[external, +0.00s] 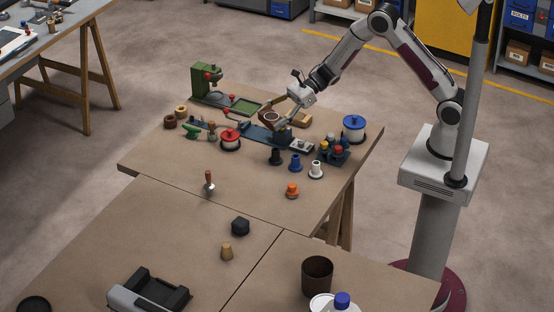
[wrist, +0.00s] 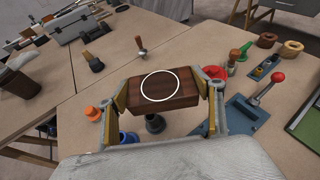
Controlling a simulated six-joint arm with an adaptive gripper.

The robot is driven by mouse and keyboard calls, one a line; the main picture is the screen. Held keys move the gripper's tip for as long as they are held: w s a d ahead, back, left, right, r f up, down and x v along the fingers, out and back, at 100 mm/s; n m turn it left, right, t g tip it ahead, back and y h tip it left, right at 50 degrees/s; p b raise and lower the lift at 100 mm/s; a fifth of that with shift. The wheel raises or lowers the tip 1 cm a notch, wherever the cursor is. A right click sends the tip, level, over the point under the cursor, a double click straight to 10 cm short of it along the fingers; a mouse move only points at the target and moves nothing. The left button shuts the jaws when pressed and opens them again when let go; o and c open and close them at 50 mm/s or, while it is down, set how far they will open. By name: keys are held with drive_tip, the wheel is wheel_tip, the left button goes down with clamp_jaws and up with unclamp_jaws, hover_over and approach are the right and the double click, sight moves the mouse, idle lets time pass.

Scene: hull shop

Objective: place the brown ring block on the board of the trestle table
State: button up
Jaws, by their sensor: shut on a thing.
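My gripper (wrist: 161,100) is shut on the brown ring block (wrist: 175,97), a dark brown wooden block with a white ring on its upper face. One finger lies along each end of the block. In the external view the block (external: 270,117) hangs at my gripper (external: 283,112), above the crowded back part of the table. The trestle table's brown board (external: 258,184) extends below and in front of it. The wrist view shows the bare board (wrist: 185,55) beyond the block. The block hides part of the board and the things beneath it.
A blue lever tool (external: 262,134), a green press (external: 207,84), a red spool (external: 230,139), a blue spool (external: 354,128) and several small pegs crowd the back. A wooden-handled tool (external: 209,183) and an orange knob (external: 292,190) stand nearer the front. Bare board lies between them.

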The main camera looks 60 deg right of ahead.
drive_tip(key=a, duration=1.6)
drive_tip(key=n+g, duration=0.1)
hover_over(238, 211)
wheel_tip(238, 211, down, 2)
drive_tip(key=shift+f+y, duration=0.3)
drive_tip(key=shift+f, duration=0.5)
drive_tip(key=shift+f, duration=3.1)
drive_tip(key=shift+f, duration=0.1)
drive_tip(key=shift+f, duration=1.8)
drive_tip(key=shift+f, duration=0.1)
